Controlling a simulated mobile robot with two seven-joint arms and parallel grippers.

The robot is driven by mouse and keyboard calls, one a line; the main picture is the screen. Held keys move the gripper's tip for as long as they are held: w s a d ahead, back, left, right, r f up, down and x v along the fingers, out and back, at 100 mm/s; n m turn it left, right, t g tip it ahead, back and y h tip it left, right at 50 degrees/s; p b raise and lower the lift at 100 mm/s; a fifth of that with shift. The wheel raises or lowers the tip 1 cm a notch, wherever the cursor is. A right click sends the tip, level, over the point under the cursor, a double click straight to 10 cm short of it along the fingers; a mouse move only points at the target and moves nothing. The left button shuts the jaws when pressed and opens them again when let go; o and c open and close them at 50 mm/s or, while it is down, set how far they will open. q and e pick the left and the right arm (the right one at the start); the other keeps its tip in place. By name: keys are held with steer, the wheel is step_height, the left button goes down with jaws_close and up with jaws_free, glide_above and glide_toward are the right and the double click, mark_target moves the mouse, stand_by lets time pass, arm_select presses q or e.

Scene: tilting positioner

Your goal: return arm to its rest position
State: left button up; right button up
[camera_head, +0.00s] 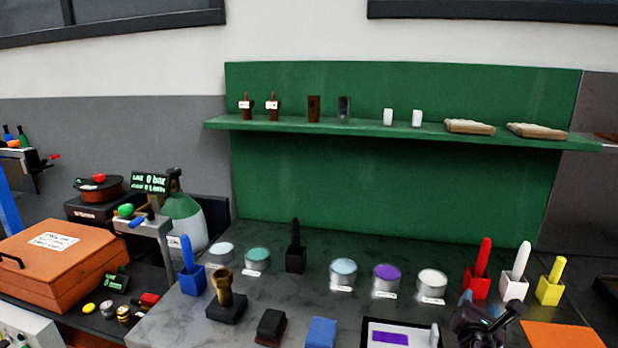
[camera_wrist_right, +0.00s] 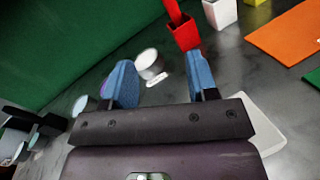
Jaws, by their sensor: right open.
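My right gripper (camera_head: 488,308) shows at the lower right of the head view, low over the front of the grey worktop (camera_head: 330,315). In the right wrist view its two blue-padded fingers (camera_wrist_right: 162,75) stand wide apart, with nothing between them. A white-topped round tin (camera_wrist_right: 150,66) shows beyond the gap, and a red holder (camera_wrist_right: 184,32) lies past the right finger. My left gripper is in neither view.
Round tins, including a purple one (camera_head: 387,278), and upright handles in blocks, such as the yellow one (camera_head: 550,282), stand behind the gripper. An orange mat (camera_head: 562,335) lies right. A framed panel (camera_head: 375,322) lies left. A green shelf (camera_head: 350,128) spans the back.

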steer(key=s+a+f+m+y, duration=0.2)
steer(key=s+a+m, duration=0.1)
steer(key=m, duration=0.4)
steer(key=s+a+f+m+y, duration=0.2)
steer(key=s+f+m+y, duration=0.1)
steer(key=m, duration=0.4)
steer(key=s+a+f+m+y, duration=0.2)
steer(key=s+a+m, duration=0.1)
steer(key=m, duration=0.4)
steer(key=shift+s+a+f+m, duration=0.3)
steer(key=shift+s+f+m, duration=0.1)
steer(key=shift+s, duration=0.3)
steer(key=s+f+m+g, duration=0.1)
steer(key=s+f+g, duration=0.1)
steer(key=s+f, duration=0.3)
steer(key=s+a+f+m+g+y, duration=0.1)
steer(key=s+f, duration=0.5)
steer(key=s, duration=0.8)
steer(key=shift+s+f+m+g+y, duration=0.15)
steer(key=shift+f+m+g+y, duration=0.2)
steer(key=shift+m, duration=0.35)
steer(key=shift+a+r, duration=0.1)
